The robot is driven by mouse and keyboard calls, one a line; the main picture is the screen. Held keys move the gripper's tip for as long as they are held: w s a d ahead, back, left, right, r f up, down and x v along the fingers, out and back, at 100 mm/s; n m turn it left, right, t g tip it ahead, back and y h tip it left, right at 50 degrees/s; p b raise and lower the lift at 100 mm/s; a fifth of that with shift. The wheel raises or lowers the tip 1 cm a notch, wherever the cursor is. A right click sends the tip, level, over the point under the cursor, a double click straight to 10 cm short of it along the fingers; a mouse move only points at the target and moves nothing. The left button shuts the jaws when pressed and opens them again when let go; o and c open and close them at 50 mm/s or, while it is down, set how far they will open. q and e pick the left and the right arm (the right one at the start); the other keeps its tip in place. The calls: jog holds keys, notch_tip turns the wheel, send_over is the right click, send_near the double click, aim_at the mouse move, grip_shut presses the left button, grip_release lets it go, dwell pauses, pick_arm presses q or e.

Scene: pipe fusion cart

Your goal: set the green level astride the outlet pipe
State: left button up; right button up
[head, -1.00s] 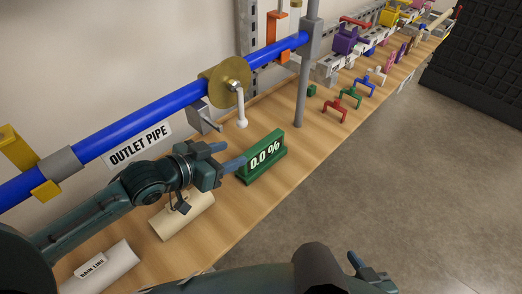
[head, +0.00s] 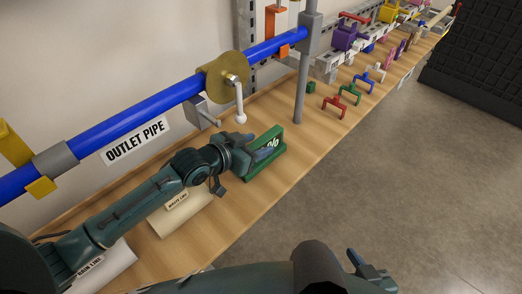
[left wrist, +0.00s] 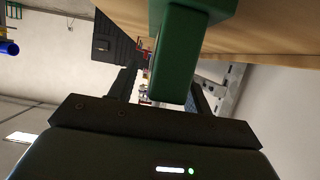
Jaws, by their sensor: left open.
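The green level (head: 278,147) stands on the wooden bench, its "0.0 %" face partly covered by my left gripper. My left gripper (head: 262,150) is open at the level, with its fingers on either side of it. In the left wrist view, the level's green body (left wrist: 178,58) reaches down between the two fingers (left wrist: 162,90); I cannot tell whether they touch it. The blue outlet pipe (head: 125,121) runs above the bench along the wall, with nothing green on it. My right gripper (head: 367,270) is low in the head view, away from the bench; its opening is unclear.
A brass disc (head: 226,78) with a white-tipped handle (head: 240,108) sits on the pipe. A grey post (head: 304,85) rises from the bench. Red (head: 334,106) and green (head: 350,93) clamps stand beyond.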

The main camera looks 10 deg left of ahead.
pick_arm(q)
jog(key=shift+c, duration=0.4)
grip_shut()
jog(key=shift+r, duration=0.5)
notch_tip(320, 180, up, 3)
jog(key=shift+d, duration=0.1)
jog(key=s+d, duration=1)
jog(key=d, duration=0.4)
jog(key=shift+d+f, duration=0.2)
jog(key=shift+d, duration=0.2)
